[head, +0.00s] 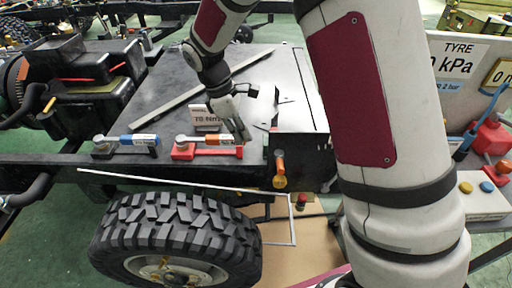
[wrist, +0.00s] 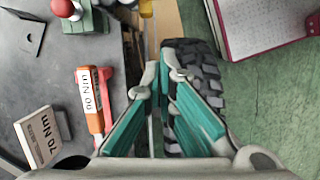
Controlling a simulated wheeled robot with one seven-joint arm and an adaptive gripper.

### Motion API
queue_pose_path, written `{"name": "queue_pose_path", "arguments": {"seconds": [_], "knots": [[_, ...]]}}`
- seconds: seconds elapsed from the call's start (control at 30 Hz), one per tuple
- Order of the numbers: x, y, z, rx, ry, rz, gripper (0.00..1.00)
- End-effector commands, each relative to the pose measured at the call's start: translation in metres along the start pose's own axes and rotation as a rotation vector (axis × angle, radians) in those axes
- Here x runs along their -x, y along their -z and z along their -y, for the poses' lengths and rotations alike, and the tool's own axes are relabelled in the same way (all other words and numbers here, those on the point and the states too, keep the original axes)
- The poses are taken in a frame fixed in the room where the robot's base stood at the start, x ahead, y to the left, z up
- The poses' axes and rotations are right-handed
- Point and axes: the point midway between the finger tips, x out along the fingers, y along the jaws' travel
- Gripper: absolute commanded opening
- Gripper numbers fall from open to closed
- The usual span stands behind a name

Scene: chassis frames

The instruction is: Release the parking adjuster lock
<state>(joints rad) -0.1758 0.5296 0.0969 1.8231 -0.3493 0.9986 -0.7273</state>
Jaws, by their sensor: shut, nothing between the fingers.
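I cannot tell for sure which part is the parking adjuster lock, as none carries that name legibly. An orange lever with a yellow end (head: 280,172) sits on the front edge of the chassis. My gripper (head: 240,135) is shut and empty, low over the front edge of the dark deck, to the left of that lever. In the wrist view my gripper's fingertips (wrist: 164,72) are together, with the tyre behind them. A red-and-orange tool (head: 208,150) lies close to my gripper on the deck; its orange labelled body (wrist: 89,100) is left of the fingers in the wrist view.
A blue-handled tool (head: 125,141) lies farther left. A small placard (wrist: 42,136) stands on the deck. The large tyre (head: 175,240) is below the front edge. A red-knobbed green block (wrist: 75,14) shows at the wrist view's top.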

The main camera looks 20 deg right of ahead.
Motion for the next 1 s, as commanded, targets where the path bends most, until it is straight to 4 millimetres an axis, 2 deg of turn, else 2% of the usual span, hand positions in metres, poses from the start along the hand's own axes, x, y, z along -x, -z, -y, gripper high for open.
{"name": "queue_pose_path", "arguments": {"seconds": [0.53,0.7,1.0], "knots": [[-0.099,-0.001,0.002,0.0,0.005,0.004,0.0],[-0.106,-0.025,0.001,-0.003,0.002,0.001,0.0],[-0.113,-0.036,0.001,-0.001,0.001,0.001,0.0]]}}
